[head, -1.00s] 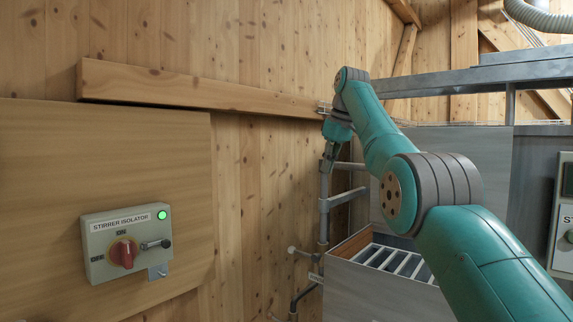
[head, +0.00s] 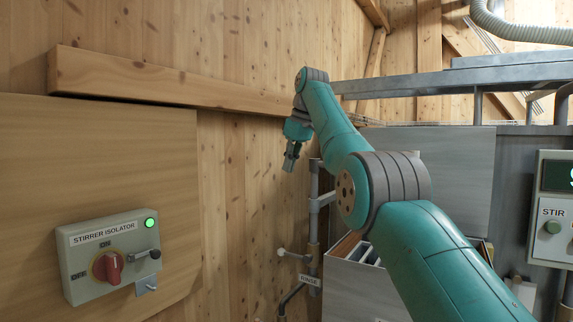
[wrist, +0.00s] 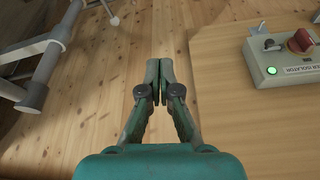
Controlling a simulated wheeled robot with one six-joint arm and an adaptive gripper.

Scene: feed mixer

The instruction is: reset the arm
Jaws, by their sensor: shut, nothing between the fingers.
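My teal arm reaches across the head view from the lower right. My gripper (head: 290,158) hangs at its far end, in front of the plank wall. In the wrist view my gripper (wrist: 159,64) is shut, with its fingertips together and nothing between them. It touches nothing that I can see.
The stirrer isolator box (head: 112,254) has a red knob and a lit green lamp; it is on a wooden panel (head: 120,150) at left. Grey pipework (head: 314,215) with a RINSE tag stands right of my gripper. A STIR control box (head: 552,208) is at far right.

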